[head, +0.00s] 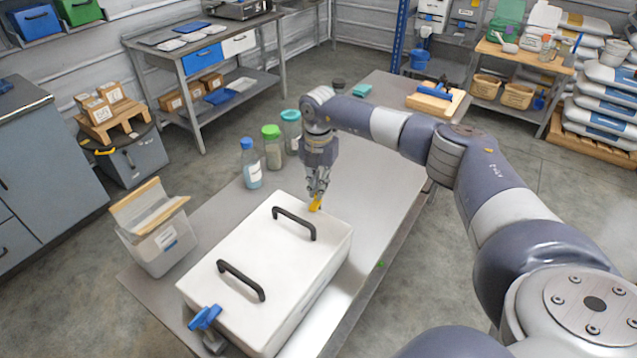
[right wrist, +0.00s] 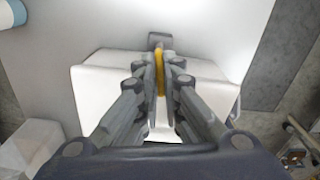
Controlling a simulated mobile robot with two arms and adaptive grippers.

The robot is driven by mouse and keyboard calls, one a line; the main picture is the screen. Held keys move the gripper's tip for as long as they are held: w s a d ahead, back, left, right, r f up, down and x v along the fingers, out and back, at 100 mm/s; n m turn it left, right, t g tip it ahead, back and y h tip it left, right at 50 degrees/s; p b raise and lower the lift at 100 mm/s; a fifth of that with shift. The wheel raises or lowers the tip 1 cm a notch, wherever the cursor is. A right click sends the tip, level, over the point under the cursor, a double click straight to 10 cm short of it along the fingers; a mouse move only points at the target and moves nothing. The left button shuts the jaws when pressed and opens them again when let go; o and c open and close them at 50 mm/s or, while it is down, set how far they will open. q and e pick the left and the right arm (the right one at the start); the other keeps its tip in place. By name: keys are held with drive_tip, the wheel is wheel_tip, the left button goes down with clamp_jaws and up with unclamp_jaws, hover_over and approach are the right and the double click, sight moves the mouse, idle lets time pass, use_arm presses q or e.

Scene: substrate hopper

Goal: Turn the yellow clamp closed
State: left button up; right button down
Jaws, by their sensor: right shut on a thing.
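The yellow clamp (head: 316,203) sits at the far edge of a white hopper box (head: 262,243) with two black handles on its lid. My right gripper (head: 317,193) points down at the clamp and is shut on it. In the right wrist view the yellow clamp (right wrist: 159,72) lies between the two fingers (right wrist: 159,85), with the white box (right wrist: 205,88) behind them. A blue clamp (head: 205,318) is at the box's near left corner. The clamp's base is mostly hidden by the fingers. My left gripper is not in view.
Jars with blue, green and teal lids (head: 272,147) stand behind the box on the metal table (head: 375,185). A clear bin (head: 160,238) stands to its left. The table right of the box is mostly clear. My right arm spans the right side.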

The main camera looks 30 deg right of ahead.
drive_tip(key=shift+r+m+p, duration=0.1)
drive_tip(key=shift+m+p, duration=0.2)
drive_tip(key=shift+m, duration=0.8)
drive_tip(key=shift+w, duration=0.1)
drive_tip(key=c, duration=1.8)
unclamp_jaws()
drive_tip(key=shift+o, duration=0.2)
wheel_tip(320, 180, up, 12)
